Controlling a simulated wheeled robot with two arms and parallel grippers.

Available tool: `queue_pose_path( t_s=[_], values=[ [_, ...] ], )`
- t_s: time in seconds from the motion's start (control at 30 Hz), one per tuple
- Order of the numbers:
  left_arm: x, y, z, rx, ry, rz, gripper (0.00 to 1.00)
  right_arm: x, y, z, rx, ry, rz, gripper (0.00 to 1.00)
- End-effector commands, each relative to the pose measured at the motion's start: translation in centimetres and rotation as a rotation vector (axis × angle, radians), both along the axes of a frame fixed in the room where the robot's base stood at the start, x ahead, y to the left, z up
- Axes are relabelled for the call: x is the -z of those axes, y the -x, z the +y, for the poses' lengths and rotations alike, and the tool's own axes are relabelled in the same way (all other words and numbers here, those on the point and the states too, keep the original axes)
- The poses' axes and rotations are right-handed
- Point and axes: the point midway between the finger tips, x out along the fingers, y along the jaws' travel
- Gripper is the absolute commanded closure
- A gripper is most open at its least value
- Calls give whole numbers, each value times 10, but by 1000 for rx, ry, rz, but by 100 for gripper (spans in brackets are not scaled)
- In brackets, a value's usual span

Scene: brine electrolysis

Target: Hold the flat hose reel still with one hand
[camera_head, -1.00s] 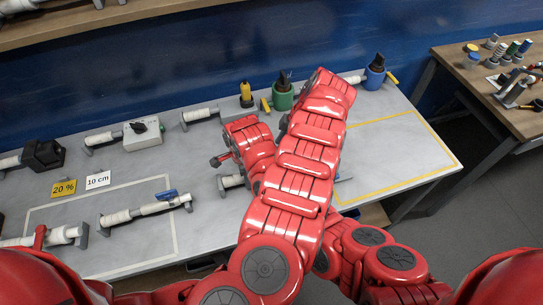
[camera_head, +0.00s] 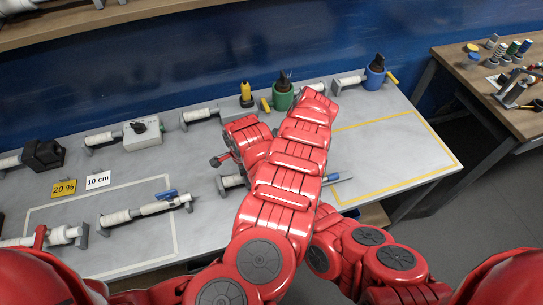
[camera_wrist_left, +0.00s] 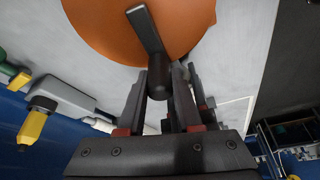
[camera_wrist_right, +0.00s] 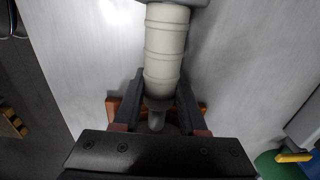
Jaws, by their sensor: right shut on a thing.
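The flat hose reel shows as an orange disc (camera_wrist_left: 110,28) with a dark crank and knob in the left wrist view. In the right wrist view its white ribbed barrel (camera_wrist_right: 165,45) runs up to a grey bracket, with orange showing behind the fingers. My right gripper (camera_wrist_right: 160,78) is shut on this barrel near its dark end collar. My left gripper (camera_wrist_left: 160,85) has its fingers either side of the crank knob; whether they press on it is unclear. In the head view my arms hide most of the reel; a white piece (camera_head: 232,181) shows beside them.
A yellow-topped valve (camera_head: 246,93), a green valve (camera_head: 283,94) and a blue valve (camera_head: 375,72) stand along the back. The yellow-outlined area (camera_head: 400,150) at right is clear.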

Motion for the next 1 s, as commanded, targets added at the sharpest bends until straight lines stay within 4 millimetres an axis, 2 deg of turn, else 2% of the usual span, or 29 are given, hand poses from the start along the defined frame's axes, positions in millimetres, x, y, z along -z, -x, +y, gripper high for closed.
queue_pose_path(
  t_s=[0.03,0.07,0.1,0.57,1.0],
  values=[
    [0,0,0,0,0,-1,94,0,0,0,0,0,-1,100],
    [0,0,0,0,0,-1,99,0,0,0,0,0,-1,100],
    [0,0,0,0,0,-1,100,0,0,0,0,0,-1,100],
    [0,-4,0,68,0,0,100,0,0,1,-1,-1,-1,100],
    [0,-23,-1,420,0,-1,100,0,0,1,0,-1,0,100]
  ],
)
